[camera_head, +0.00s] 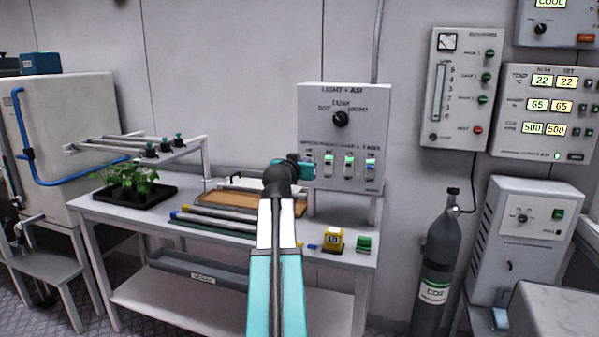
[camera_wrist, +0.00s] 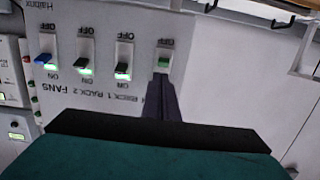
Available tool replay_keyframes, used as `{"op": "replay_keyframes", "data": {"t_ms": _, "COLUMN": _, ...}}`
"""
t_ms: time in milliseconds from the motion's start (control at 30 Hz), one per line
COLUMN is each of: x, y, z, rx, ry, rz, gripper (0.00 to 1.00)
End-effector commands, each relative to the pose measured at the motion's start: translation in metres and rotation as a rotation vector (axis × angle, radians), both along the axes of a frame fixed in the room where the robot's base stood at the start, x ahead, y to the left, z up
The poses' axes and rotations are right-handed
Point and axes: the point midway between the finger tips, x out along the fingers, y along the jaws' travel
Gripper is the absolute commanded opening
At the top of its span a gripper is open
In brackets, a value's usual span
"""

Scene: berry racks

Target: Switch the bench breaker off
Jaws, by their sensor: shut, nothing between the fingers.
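The breaker panel (camera_head: 342,100) is a grey wall box with a dial and a row of switches. The wrist view shows the row upside down, with OFF at the picture's top and ON lower. The bench switch (camera_wrist: 164,61) is at the right end there, with a green face showing. My gripper (camera_wrist: 161,80) is shut and empty, its dark fingertips at the ON side of that switch, hiding its lower part. I cannot tell whether they touch, or the lever's exact position. In the head view my gripper (camera_head: 309,170) covers the panel's left end.
The neighbouring switches (camera_wrist: 122,70) stand close beside the bench switch, with lit green ends. A bench (camera_head: 330,258) below holds seedlings (camera_head: 128,180), rods, a yellow device (camera_head: 333,240) and a green block. A gas cylinder (camera_head: 436,262) stands to the right.

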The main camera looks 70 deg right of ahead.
Motion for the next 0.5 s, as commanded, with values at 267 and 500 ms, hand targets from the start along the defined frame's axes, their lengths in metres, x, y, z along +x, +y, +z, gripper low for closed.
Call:
{"op": "replay_keyframes", "data": {"t_ms": 267, "x": -0.0038, "y": -0.0025, "z": 0.0006, "rx": 0.003, "ry": 0.000, "rz": -0.005, "gripper": 0.00}}
{"op": "replay_keyframes", "data": {"t_ms": 500, "x": -0.0052, "y": 0.0073, "z": -0.0029, "rx": 0.003, "ry": 0.000, "rz": -0.005, "gripper": 0.00}}
